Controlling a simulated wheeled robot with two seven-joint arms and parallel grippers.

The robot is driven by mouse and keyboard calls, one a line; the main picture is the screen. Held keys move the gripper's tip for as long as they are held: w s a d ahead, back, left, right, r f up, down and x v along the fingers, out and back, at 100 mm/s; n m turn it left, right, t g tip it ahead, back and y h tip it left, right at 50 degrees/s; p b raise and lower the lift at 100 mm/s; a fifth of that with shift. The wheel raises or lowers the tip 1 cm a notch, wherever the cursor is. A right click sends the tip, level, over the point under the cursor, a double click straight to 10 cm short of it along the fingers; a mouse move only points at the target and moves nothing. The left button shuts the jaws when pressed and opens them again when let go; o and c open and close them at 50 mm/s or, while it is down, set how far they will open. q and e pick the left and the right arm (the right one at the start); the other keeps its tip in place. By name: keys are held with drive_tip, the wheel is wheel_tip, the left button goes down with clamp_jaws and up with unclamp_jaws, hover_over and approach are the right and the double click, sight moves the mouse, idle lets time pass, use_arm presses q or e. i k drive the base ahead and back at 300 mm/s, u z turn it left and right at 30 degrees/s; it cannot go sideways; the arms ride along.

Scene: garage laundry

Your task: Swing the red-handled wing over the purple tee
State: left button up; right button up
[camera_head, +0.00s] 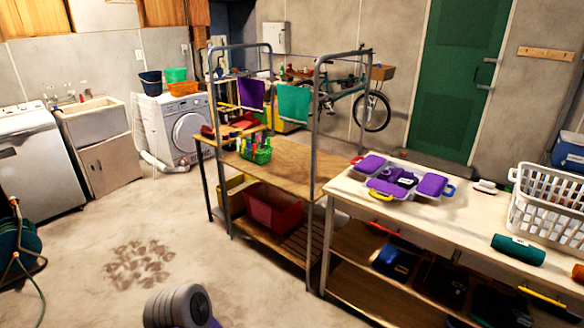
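A pale folding board (413,198) lies on the light-topped table at right. A red handle (357,158) is at its left edge, beside the red-handled wing, which bears a purple patch. A blue handle (449,190) is at its right edge and a yellow handle (380,196) at its front. The purple tee (432,184) shows as purple patches on the board's left, middle and right; the middle is darker. I cannot tell its exact outline at this size. Neither of my grippers is in view.
A black-and-white item (485,186) lies behind the roll. A metal-framed wooden rack (300,170) adjoins at left. The table top in front of the board is clear.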

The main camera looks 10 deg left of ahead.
sight(369, 165)
drive_tip(key=u, duration=1)
drive_tip(key=i, duration=1.5)
drive_tip(key=z, duration=0.6)
